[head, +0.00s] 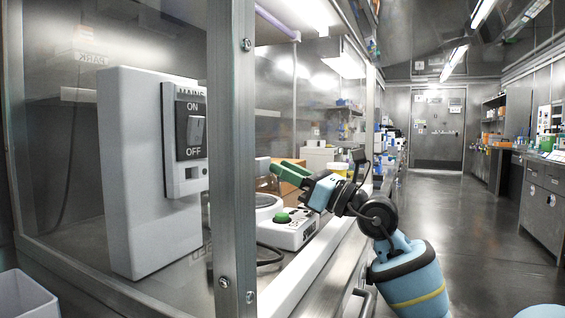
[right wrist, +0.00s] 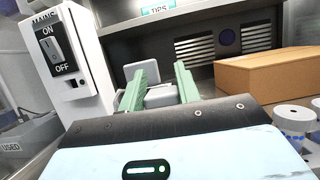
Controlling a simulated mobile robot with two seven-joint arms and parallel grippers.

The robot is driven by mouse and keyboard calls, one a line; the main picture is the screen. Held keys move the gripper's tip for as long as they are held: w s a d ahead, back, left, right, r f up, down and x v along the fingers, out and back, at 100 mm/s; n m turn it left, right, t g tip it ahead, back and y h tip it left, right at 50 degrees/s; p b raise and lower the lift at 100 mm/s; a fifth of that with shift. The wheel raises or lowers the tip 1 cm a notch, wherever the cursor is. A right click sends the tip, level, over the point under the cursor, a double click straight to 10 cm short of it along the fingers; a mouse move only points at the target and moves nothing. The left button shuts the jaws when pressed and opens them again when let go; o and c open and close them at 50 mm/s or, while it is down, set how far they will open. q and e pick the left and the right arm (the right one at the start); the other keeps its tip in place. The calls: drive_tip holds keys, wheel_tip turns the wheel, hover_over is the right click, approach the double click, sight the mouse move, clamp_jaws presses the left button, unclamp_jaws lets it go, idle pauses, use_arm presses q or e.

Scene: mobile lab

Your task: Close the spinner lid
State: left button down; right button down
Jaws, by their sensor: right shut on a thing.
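The spinner (head: 300,232) is a low white device with a green button on its front, inside the bench enclosure. A pale round part of it (head: 266,201) shows behind the metal post, which hides the rest. My right gripper (head: 283,171) reaches in above the spinner, its green fingers pointing left. In the right wrist view its fingers (right wrist: 160,88) stand a little apart, shut on a pale grey part that looks like the spinner lid (right wrist: 161,96). The lid seems raised; its exact angle is unclear. My left gripper is not in view.
A white mains switch box (head: 150,170) stands left, behind the clear panel and metal post (head: 232,150). A cardboard box (right wrist: 270,75) and white containers (right wrist: 295,118) are to the right in the wrist view. A vented back wall (right wrist: 205,50) lies ahead. The aisle floor is clear.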

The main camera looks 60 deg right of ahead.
drive_tip(key=shift+s+f, duration=0.25)
drive_tip(key=shift+f, duration=0.05)
drive_tip(key=c, duration=1.3)
unclamp_jaws()
drive_tip(key=shift+s, duration=0.1)
drive_tip(key=shift+c, duration=0.2)
drive_tip(key=shift+o, duration=1.3)
drive_tip(key=shift+s, duration=0.1)
drive_tip(key=shift+o, duration=0.4)
drive_tip(key=shift+p+v, duration=0.35)
drive_tip(key=shift+v, duration=3.5)
